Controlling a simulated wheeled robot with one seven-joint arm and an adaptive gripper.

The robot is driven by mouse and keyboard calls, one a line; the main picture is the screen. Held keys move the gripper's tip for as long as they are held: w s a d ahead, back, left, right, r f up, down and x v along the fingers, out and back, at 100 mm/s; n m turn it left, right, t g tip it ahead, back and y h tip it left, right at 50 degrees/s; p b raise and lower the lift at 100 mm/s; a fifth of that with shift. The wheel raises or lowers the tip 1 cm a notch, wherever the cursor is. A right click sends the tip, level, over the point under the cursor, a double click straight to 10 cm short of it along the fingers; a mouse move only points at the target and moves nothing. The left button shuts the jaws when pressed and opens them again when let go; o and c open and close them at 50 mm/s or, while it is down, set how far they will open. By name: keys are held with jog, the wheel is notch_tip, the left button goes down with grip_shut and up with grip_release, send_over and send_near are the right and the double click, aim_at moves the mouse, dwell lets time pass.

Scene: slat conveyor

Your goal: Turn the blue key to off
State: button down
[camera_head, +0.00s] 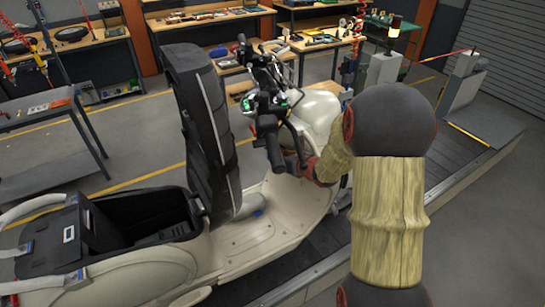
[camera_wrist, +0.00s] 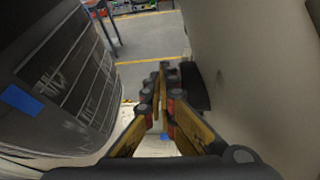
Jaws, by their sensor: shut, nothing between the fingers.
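A cream scooter (camera_head: 270,230) stands on the conveyor with its black seat (camera_head: 195,110) tipped upright. My gripper (camera_wrist: 163,78) is shut and empty in the wrist view. It points into the gap between a dark ribbed surface on the left and the scooter's cream front panel (camera_wrist: 255,70) on the right. No blue key can be made out for certain. A small blue patch (camera_wrist: 165,136) shows below the fingers. In the head view the gripper is hidden.
The handlebar (camera_head: 268,125) stands close to my arm. The open black seat compartment (camera_head: 110,225) is at the left. Workbenches (camera_head: 210,20) line the back, and a steel table (camera_head: 45,130) stands at the left. A lamp post (camera_head: 390,45) is behind my arm.

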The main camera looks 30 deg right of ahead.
jog(key=shift+s+a+f+b, duration=0.1)
jog(key=shift+a+f+b, duration=0.05)
jog(key=shift+f+b, duration=0.45)
jog(key=shift+s+a+f+b, duration=0.1)
jog(key=shift+f+b, duration=0.35)
jog(key=shift+f, duration=0.1)
dwell(2.0)
jog(key=shift+s+r, duration=0.15)
jog(key=r+v, duration=0.1)
jog(key=v, duration=0.7)
jog(key=shift+w+d+r+p, duration=0.2)
jog(key=shift+w+r+p, duration=0.15)
jog(key=shift+w, duration=0.05)
dwell(0.6)
dwell(0.5)
